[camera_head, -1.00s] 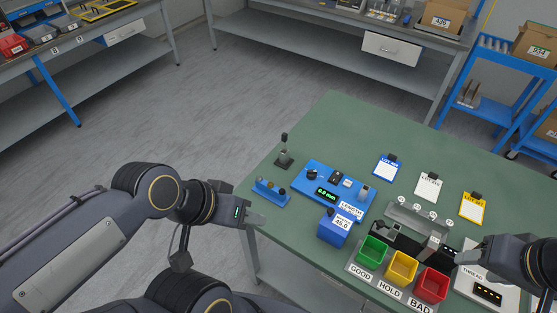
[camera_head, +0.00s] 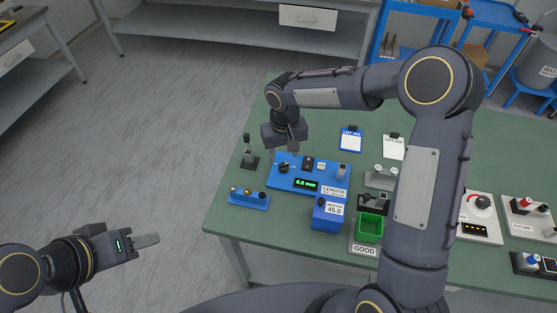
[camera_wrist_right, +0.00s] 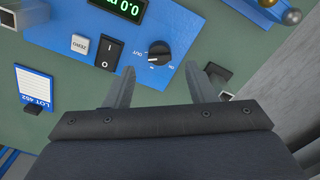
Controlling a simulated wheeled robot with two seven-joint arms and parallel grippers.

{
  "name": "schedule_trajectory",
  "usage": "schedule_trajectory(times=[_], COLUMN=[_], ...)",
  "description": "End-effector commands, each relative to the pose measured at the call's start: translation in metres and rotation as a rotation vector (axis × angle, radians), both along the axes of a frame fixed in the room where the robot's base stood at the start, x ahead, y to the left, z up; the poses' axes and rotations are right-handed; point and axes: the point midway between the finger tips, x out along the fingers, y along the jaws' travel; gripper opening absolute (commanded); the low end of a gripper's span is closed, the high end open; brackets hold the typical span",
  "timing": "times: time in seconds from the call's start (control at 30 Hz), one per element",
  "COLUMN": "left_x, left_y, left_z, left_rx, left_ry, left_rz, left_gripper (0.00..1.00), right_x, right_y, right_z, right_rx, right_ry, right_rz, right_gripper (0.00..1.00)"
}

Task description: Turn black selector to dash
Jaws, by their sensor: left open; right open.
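The black selector (camera_head: 284,167) is a round knob on the left part of the blue length gauge (camera_head: 310,172). My right gripper (camera_head: 288,150) is open just above and behind the knob. In the wrist view its two fingers (camera_wrist_right: 166,78) stand apart, with the knob beyond the gap and untouched. My left gripper (camera_head: 148,240) is open and empty over the floor, left of the table.
Beside the knob are a black rocker switch (camera_wrist_right: 109,49) and a white button (camera_wrist_right: 81,44). A small dark stand (camera_head: 249,155), a blue holder (camera_head: 249,199) and a blue master block (camera_head: 328,212) stand nearby.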

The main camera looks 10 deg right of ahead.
Motion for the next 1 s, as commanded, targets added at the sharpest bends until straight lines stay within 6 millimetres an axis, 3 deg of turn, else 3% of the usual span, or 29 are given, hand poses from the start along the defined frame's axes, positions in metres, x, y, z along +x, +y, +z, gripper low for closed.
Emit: schedule_trajectory(times=[0.1, 0.3, 0.63, 1.0], left_x=[0.0, 0.0, 0.0, 0.0], left_y=[0.0, 0.0, 0.0, 0.0], left_z=[0.003, 0.005, 0.005, 0.005], left_rx=[0.0, 0.0, 0.0, 0.0], left_ry=[0.0, 0.0, 0.0, 0.0], left_rz=[0.0, 0.0, 0.0, 0.0], left_gripper=[0.41, 0.41, 0.41, 0.41], right_x=[-0.001, -0.001, 0.0, 0.0], right_y=[0.0, 0.0, 0.0, 0.0], right_z=[-0.021, -0.042, -0.047, -0.047], right_rx=[0.0, 0.0, 0.001, 0.001], right_ry=[0.005, 0.002, 0.0, 0.001], right_rz=[0.0, -0.001, -0.001, 0.0], right_gripper=[0.5, 0.5, 0.5, 0.06])
